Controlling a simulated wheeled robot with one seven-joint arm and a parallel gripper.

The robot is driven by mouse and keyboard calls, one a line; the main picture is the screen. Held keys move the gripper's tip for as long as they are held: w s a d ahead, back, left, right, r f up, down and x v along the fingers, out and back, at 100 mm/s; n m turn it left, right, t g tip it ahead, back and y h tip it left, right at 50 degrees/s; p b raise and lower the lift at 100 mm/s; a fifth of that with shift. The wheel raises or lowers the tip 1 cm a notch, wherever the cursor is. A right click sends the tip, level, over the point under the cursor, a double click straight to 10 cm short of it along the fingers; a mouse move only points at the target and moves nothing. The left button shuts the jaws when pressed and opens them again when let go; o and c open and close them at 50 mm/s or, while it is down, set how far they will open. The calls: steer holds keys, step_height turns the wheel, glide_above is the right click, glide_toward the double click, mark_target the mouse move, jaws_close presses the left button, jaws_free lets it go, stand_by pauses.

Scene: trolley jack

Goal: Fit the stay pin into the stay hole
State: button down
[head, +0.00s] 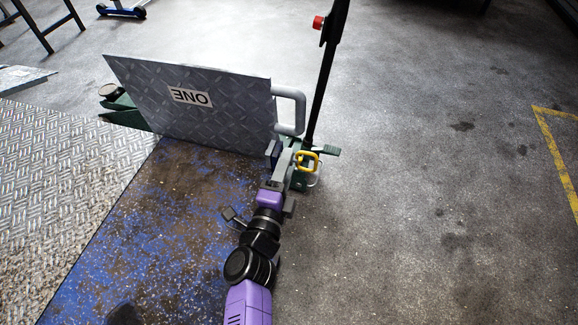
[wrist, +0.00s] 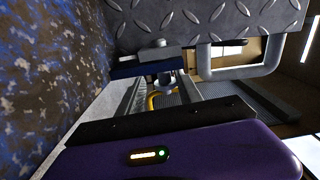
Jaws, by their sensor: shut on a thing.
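My gripper (head: 281,158) is at the right edge of the tilted tread plate, close to the foot of the black lever. It is shut on what looks like the stay pin, which has a yellow loop handle (head: 307,161). In the wrist view, part of the yellow loop (wrist: 153,101) shows between the fingers, and the grey finger parts hide most of the pin. The tread plate (head: 190,115), marked ONE, stands raised over the green jack (head: 122,112); its lower face (wrist: 215,18) fills the top of the wrist view. I cannot make out the stay hole.
A grey handle (head: 294,110) sticks out from the plate's right edge. The black lever (head: 322,85) with a red knob (head: 318,22) rises beside my gripper. The floor to the right is open, with a yellow line (head: 556,150).

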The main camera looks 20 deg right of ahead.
steer(key=shift+w+a, duration=0.3)
steer(key=shift+a, duration=0.1)
steer(key=c, duration=0.8)
jaws_free()
steer(key=shift+a, duration=0.15)
steer(key=shift+c, duration=0.2)
steer(key=shift+o, duration=0.6)
steer(key=shift+w+a, duration=0.1)
steer(key=v, duration=0.7)
steer(key=shift+s, duration=0.45)
steer(key=shift+f, duration=0.1)
